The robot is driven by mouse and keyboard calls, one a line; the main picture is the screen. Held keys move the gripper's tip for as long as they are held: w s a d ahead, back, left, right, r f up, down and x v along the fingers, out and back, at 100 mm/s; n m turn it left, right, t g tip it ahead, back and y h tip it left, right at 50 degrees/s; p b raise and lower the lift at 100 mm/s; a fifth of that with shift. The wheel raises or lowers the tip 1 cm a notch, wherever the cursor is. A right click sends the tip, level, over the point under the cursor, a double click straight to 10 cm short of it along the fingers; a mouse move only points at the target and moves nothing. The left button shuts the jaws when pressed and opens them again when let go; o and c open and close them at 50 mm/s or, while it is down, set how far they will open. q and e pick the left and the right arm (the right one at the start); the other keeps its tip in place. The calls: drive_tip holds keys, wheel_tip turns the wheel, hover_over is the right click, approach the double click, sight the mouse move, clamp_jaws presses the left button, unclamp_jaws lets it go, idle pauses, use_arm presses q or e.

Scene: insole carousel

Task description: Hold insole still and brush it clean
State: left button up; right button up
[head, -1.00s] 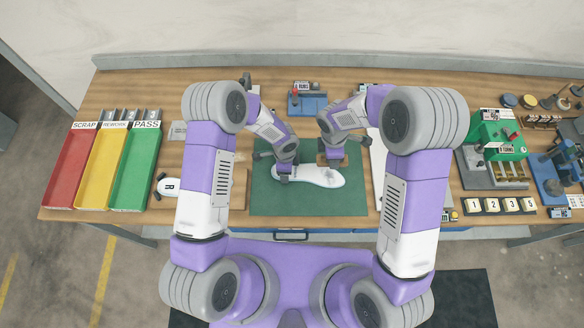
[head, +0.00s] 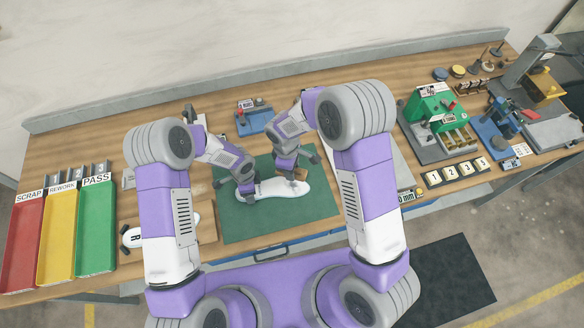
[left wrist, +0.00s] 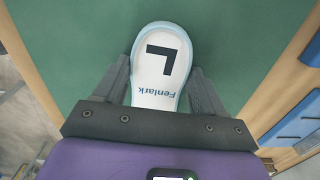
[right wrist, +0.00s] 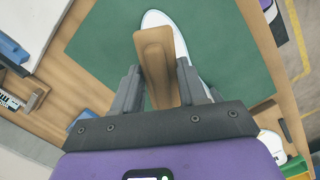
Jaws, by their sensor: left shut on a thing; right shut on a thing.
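A white insole (head: 270,191) lies flat on the green mat (head: 240,224). In the left wrist view its heel, marked "L" and "Fenlark" (left wrist: 160,66), sits between the fingers of my left gripper (left wrist: 158,92), which is shut on it. My right gripper (right wrist: 160,88) is shut on a brush with a wooden back (right wrist: 155,55). The brush is over the other half of the insole (right wrist: 182,48); its bristles are hidden, so I cannot tell whether they touch.
Red, yellow and green trays (head: 97,226) stand at the left. Another insole marked "R" (head: 132,238) lies on a board beside the mat. A green press (head: 436,112) and number blocks (head: 458,173) stand to the right. A blue fixture (head: 254,117) is behind the mat.

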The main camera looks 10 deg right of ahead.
drive_tip(key=m, duration=0.2)
drive_tip(key=f+m, duration=0.1)
drive_tip(key=m, duration=0.1)
drive_tip(key=shift+m+g, duration=0.3)
drive_tip(key=shift+m, duration=0.1)
drive_tip(key=m, duration=0.4)
drive_tip(key=f+m+y, duration=0.1)
drive_tip(key=m, duration=0.2)
drive_tip(key=shift+s, duration=0.1)
drive_tip(key=m, duration=0.3)
drive_tip(key=f+m, duration=0.1)
drive_tip(key=m, duration=0.2)
drive_tip(key=shift+m+y, duration=0.3)
drive_tip(key=shift+y, duration=0.1)
drive_tip(key=m, duration=0.3)
drive_tip(key=f+m, duration=0.1)
drive_tip(key=m, duration=0.2)
drive_tip(key=shift+m+y, duration=0.3)
drive_tip(key=shift+w+f, duration=0.2)
drive_tip(key=shift+f, duration=1.35)
drive_tip(key=shift+w+a, duration=0.45)
drive_tip(key=shift+w, duration=0.45)
drive_tip(key=shift+w+a, duration=0.45)
drive_tip(key=shift+w, duration=0.4)
